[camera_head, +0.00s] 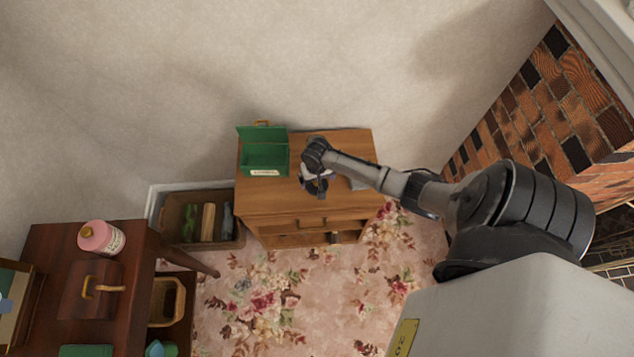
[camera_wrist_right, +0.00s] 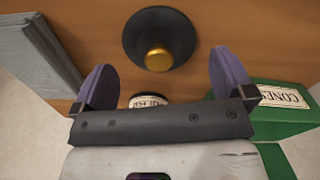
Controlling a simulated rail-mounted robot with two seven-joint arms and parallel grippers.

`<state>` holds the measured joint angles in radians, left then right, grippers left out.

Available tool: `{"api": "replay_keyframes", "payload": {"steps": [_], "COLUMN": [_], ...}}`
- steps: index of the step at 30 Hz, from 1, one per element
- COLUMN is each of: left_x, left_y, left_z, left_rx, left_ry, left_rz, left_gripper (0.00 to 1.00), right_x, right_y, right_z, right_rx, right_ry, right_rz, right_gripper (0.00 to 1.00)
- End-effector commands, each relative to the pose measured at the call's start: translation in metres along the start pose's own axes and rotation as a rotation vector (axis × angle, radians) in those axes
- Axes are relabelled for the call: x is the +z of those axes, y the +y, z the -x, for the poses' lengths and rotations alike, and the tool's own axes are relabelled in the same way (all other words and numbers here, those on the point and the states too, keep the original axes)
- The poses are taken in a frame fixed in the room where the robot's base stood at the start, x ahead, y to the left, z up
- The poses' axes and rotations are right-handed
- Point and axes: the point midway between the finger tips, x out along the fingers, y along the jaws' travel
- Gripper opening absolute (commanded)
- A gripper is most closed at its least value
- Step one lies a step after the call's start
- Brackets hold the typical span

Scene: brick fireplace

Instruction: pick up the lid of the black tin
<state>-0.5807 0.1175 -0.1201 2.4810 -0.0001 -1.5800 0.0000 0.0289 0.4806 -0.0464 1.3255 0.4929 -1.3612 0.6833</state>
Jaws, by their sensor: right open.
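The black round lid with a gold knob (camera_wrist_right: 160,40) shows in the right wrist view, above the wooden top. A pale lettered label (camera_wrist_right: 148,100) peeks out behind the gripper's bar; most of what bears it is hidden, and I cannot tell how the lid sits relative to it. My right gripper (camera_wrist_right: 162,72) is open, its two purple fingers apart with the knob showing between them and nothing held. In the head view my right gripper (camera_head: 316,178) is over the cabinet top and hides most of the tin area. My left gripper is not in view.
The wooden cabinet (camera_head: 270,205) carries an open green box (camera_head: 265,158) left of the gripper; its "CONES" label shows in the wrist view (camera_wrist_right: 285,97). A grey block (camera_wrist_right: 38,55) lies on the other side. A crate (camera_head: 185,238) and dark table (camera_head: 50,245) stand left.

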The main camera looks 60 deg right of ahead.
Motion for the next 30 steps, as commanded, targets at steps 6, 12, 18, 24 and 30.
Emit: {"api": "replay_keyframes", "payload": {"steps": [6,12,18,24,30], "left_x": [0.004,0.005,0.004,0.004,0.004], "left_y": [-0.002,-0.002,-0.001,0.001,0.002], "left_z": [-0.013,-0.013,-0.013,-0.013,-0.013], "left_rx": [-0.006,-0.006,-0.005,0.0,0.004], "left_ry": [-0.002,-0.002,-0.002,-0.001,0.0], "left_rz": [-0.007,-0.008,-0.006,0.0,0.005], "left_gripper": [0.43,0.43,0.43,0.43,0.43], "right_x": [0.0,0.0,0.0,0.0,0.0], "right_y": [0.001,0.001,0.001,0.001,0.001], "right_z": [-0.026,-0.03,-0.03,-0.03,-0.03], "right_rx": [0.0,0.0,0.0,0.0,0.0], "right_ry": [-0.001,0.001,0.0,0.0,0.0], "right_rz": [0.0,0.0,0.0,0.0,0.0], "right_gripper": [1.0,1.0,0.95,0.76,0.64]}}
